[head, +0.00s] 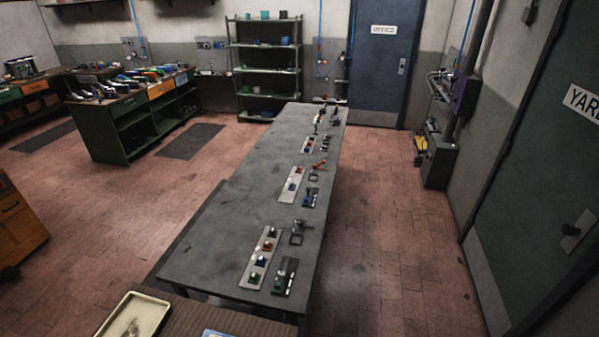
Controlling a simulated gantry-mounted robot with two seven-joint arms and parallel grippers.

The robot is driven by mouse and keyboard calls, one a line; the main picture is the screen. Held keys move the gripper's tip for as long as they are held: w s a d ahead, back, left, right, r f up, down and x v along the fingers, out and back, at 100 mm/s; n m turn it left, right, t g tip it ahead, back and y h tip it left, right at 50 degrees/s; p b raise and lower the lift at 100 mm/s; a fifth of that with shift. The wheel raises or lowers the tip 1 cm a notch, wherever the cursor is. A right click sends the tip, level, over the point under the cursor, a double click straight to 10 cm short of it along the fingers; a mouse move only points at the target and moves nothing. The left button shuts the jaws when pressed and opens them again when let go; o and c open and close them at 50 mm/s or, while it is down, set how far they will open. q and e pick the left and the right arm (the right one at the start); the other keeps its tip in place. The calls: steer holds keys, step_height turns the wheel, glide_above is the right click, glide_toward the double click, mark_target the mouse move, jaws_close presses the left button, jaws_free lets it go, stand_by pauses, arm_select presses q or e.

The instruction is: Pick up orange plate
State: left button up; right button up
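No orange plate can be made out for certain. A small flat orange piece (320,165) lies on the long grey workbench (225,215), near the bench's right edge at mid-length. A small orange-red part (267,244) sits on a light grey strip (248,283) nearer to me. A brownish-orange part (299,170) sits on another strip farther along. All are too small to tell their exact shape. Neither of my grippers is in view.
A cream tray (152,308) lies on a brown wooden surface (215,322) at the bottom. Dark fixtures (284,278) line the bench's right side. A green workbench (110,142) and a shelf rack (265,73) stand farther back. The red tiled floor (375,230) right of the bench is clear.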

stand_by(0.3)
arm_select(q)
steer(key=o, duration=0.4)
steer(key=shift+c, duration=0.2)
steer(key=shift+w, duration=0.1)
